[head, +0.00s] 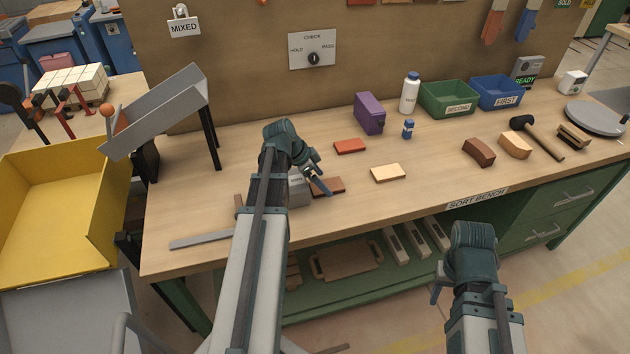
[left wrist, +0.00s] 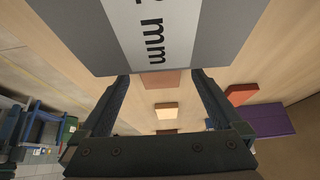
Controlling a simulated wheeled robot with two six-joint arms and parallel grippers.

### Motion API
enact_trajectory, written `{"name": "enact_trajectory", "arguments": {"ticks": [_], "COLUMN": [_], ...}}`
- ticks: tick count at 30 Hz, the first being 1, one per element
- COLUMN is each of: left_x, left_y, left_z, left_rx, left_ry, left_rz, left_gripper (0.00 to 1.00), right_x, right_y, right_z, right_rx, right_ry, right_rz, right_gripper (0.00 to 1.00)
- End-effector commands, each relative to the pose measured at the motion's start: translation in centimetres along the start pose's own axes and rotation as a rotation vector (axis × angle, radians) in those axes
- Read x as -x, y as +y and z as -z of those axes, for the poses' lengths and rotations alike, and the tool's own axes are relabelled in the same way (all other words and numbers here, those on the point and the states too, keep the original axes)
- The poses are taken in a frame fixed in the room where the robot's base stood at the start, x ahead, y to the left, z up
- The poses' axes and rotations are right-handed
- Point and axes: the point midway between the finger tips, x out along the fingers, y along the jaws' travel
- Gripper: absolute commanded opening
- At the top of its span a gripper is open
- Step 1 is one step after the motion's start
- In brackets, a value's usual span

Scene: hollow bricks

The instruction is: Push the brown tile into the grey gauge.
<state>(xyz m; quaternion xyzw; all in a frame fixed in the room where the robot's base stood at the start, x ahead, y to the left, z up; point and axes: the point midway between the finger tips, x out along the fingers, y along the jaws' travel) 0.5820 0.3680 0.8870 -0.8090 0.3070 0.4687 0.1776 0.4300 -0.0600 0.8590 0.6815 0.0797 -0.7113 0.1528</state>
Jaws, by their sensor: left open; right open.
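The grey gauge (head: 299,191) stands on the bench, mostly hidden behind my left arm in the head view. In the left wrist view the gauge (left wrist: 205,38) is large and near, with a white label reading "mm". The brown tile (head: 330,187) lies flat at the gauge's right side; it also shows past the gauge's edge in the left wrist view (left wrist: 160,79). I cannot tell whether it enters the gauge. My left gripper (head: 317,180) is open above the tile, fingers apart (left wrist: 160,88), holding nothing. My right gripper (head: 438,286) is open, low before the bench.
A cream tile (head: 388,173) and a red tile (head: 349,146) lie right of and behind the brown tile. A purple box (head: 369,114) stands further back. A grey chute (head: 165,108) and yellow bin (head: 55,205) are at left.

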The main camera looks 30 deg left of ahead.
Motion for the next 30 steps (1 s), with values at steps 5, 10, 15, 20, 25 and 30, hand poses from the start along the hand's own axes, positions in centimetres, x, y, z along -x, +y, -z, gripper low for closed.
{"name": "enact_trajectory", "arguments": {"ticks": [5,10,15,20,25,30], "left_x": [-1.43,-1.65,-1.60,-1.60,-1.59,-1.59], "left_y": [0.00,0.02,0.02,0.01,0.01,0.01], "left_z": [-0.05,0.03,0.05,0.04,0.03,0.03], "left_rx": [-0.001,-0.001,-0.001,-0.001,-0.001,0.000], "left_ry": [0.000,0.000,0.000,0.000,0.000,0.000], "left_rz": [-0.001,0.000,0.000,0.000,0.000,0.000], "left_gripper": [1.00,1.00,1.00,0.82,0.51,0.21], "right_x": [-1.26,-1.40,-1.35,-1.35,-1.36,-1.36], "right_y": [-0.12,-0.14,-0.13,-0.13,-0.13,-0.13], "right_z": [0.07,0.08,0.08,0.08,0.08,0.08], "right_rx": [0.000,0.000,0.000,0.000,0.000,0.000], "right_ry": [0.000,0.000,0.000,0.000,0.000,0.000], "right_rz": [0.000,0.000,0.000,0.000,0.000,0.000], "right_gripper": [0.50,0.50,0.50,0.50,0.50,0.50]}}
